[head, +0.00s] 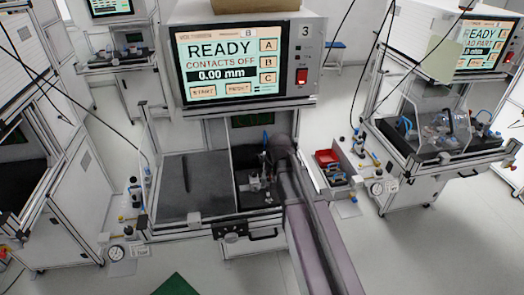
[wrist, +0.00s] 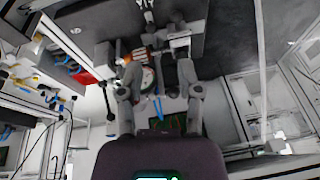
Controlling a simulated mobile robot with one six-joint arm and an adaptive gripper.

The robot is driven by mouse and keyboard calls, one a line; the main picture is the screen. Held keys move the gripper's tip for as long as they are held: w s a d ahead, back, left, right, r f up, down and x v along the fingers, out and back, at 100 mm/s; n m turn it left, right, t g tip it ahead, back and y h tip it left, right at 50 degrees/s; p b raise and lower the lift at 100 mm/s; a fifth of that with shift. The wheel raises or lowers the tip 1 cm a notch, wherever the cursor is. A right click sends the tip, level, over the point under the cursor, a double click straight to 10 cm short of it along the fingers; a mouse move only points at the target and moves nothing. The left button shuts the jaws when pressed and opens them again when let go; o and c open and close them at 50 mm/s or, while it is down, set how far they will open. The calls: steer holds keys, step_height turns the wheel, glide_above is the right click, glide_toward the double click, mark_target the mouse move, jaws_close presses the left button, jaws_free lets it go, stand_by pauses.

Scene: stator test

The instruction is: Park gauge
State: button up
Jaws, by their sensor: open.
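The test station's screen (head: 222,62) reads "READY", "CONTACTS OFF" and "0.00 mm". Below it, a small metal fixture (head: 255,182) stands in the dark bay, partly hidden by my arm. In the wrist view, my gripper (wrist: 160,75) is open, its two grey fingers apart. A part with orange, copper-like winding (wrist: 141,54) shows beyond and between the fingers, near the left one. A blue forked piece (wrist: 158,106) and a green board (wrist: 168,125) show between the finger bases. I cannot tell which piece is the gauge. I see nothing held.
A dark flat plate (head: 188,187) lies left of the fixture and looks mostly clear. A red bin (head: 327,158) stands to the right. A round dial (head: 117,253) sits at the lower left. Another station (head: 440,130) with a clear guard stands at the right.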

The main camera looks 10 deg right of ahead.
steer(key=m+t+p, duration=0.1)
steer(key=t+p, duration=0.1)
steer(key=p, duration=0.4)
glide_toward(261, 160)
step_height(261, 160, up, 3)
steer(key=d, duration=0.1)
steer(key=shift+s+f, duration=0.15)
steer(key=shift+s, duration=0.15)
steer(key=shift+f, duration=0.15)
steer(key=b+x, duration=1.2)
steer(key=x, duration=0.1)
steer(key=shift+a+f+b, duration=0.2)
steer(key=shift+f+b, duration=0.1)
steer(key=shift+b, duration=0.05)
jaws_close()
steer(key=shift+d, duration=0.25)
steer(key=shift+a+r+g, duration=0.1)
steer(key=shift+a+g, duration=0.2)
steer(key=shift+a, duration=0.05)
